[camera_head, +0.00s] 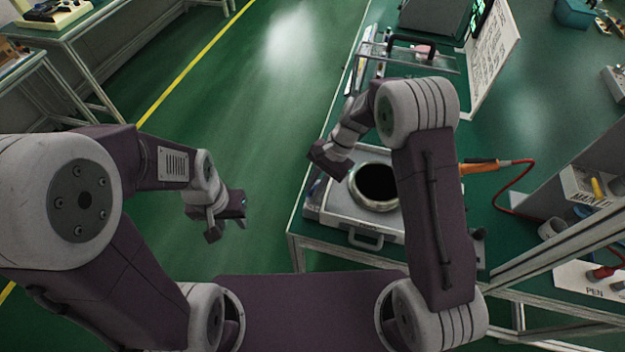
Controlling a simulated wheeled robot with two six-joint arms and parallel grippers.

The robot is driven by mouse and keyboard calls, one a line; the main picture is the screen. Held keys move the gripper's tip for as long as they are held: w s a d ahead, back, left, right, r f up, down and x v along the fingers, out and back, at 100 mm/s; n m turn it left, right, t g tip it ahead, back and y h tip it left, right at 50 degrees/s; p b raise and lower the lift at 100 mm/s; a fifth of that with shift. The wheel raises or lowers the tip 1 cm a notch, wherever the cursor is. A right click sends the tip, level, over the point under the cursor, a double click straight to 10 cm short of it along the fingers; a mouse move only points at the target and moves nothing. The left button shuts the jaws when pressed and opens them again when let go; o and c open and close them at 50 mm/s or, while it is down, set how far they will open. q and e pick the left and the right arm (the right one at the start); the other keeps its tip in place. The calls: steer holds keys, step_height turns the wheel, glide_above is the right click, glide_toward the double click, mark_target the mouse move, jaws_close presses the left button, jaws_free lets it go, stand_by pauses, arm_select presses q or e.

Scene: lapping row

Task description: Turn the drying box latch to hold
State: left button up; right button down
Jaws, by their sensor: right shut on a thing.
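A pale box-like unit (340,213) with a metal ring around a round dark opening (377,187) and a front handle (366,241) sits on the green bench. I cannot tell whether it is the drying box, and no latch can be made out. My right gripper (328,162) is over the unit's upper left part, left of the ring. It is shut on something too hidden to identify. My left gripper (229,226) is over the floor, left of the bench, with its fingers apart and nothing visible between them.
A clear-topped case with a black handle (412,42) stands farther back, before a grey box (436,14) and a printed white board (492,62). An orange tool (480,166) with a red cord lies right of my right arm. The floor at left is open.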

steer(key=shift+d+r+n+g+h+p, duration=0.1)
steer(key=shift+d+n+g+h+p, duration=0.2)
steer(key=shift+n, duration=0.45)
steer(key=shift+d+f+n+g+h+p, duration=0.15)
steer(key=shift+n+p, duration=0.25)
steer(key=shift+n, duration=0.3)
steer(key=shift+d+r+n+g+h+p, duration=0.15)
steer(key=shift+n+g+p, duration=0.15)
steer(key=shift+n, duration=0.45)
steer(key=c, duration=1.5)
jaws_free()
steer(key=shift+o, duration=0.2)
steer(key=shift+s, duration=0.15)
steer(key=shift+f, duration=0.2)
